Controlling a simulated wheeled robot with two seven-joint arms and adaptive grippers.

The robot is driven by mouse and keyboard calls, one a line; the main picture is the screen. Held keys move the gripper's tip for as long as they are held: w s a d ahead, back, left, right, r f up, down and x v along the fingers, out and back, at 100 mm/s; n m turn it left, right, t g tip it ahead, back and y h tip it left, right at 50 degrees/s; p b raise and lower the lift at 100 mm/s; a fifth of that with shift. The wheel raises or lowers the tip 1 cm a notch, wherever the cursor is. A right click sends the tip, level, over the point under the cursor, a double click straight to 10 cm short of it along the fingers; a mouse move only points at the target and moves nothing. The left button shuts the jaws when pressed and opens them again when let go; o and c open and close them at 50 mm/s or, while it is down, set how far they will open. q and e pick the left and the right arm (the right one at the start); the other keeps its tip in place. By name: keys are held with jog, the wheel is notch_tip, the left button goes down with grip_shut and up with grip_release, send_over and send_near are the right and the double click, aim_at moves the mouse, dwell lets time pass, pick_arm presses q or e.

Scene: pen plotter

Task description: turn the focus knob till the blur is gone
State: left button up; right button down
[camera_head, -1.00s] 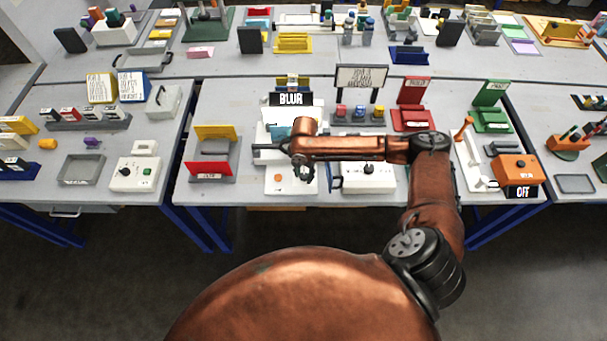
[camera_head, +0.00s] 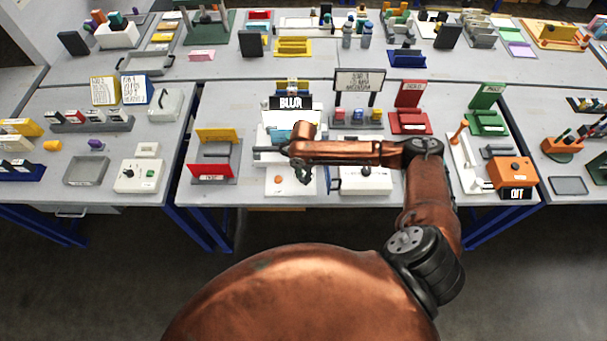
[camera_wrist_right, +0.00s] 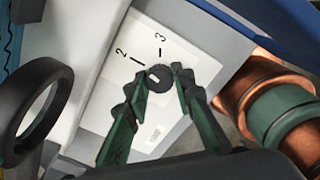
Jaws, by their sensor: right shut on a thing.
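The focus knob (camera_wrist_right: 160,84) is a dark round knob on a white panel (camera_wrist_right: 112,95) printed with 2 and 3 and tick marks. Its white pointer is on the side towards the ticks, nearer the 2. My right gripper (camera_wrist_right: 168,74) is shut on the knob, with one green-and-dark finger on each side. In the head view my right gripper (camera_head: 304,174) is low over the front panel, and the knob is hard to make out there. My left gripper is out of view.
A dark ring (camera_wrist_right: 38,108) stands left of the knob in the wrist view. In the head view, an orange button (camera_head: 278,180) lies left of my gripper and a white box (camera_head: 365,182) right of it. A red-and-yellow stand (camera_head: 211,169) is further left.

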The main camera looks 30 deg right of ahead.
aim_at(303, 177)
jog(key=m+p, duration=0.4)
jog(key=p, duration=0.1)
jog(key=m+p, duration=0.2)
jog(key=p, duration=0.1)
jog(key=shift+r, duration=0.3)
jog(key=shift+f+m+p, duration=0.2)
jog(key=shift+m+p, duration=1.55)
jog(key=shift+m, duration=0.25)
jog(key=shift+w, duration=0.1)
jog(key=c, duration=1.7)
grip_release()
jog(key=shift+o, duration=0.2)
notch_tip(303, 177, up, 12)
jog(key=shift+f, duration=0.1)
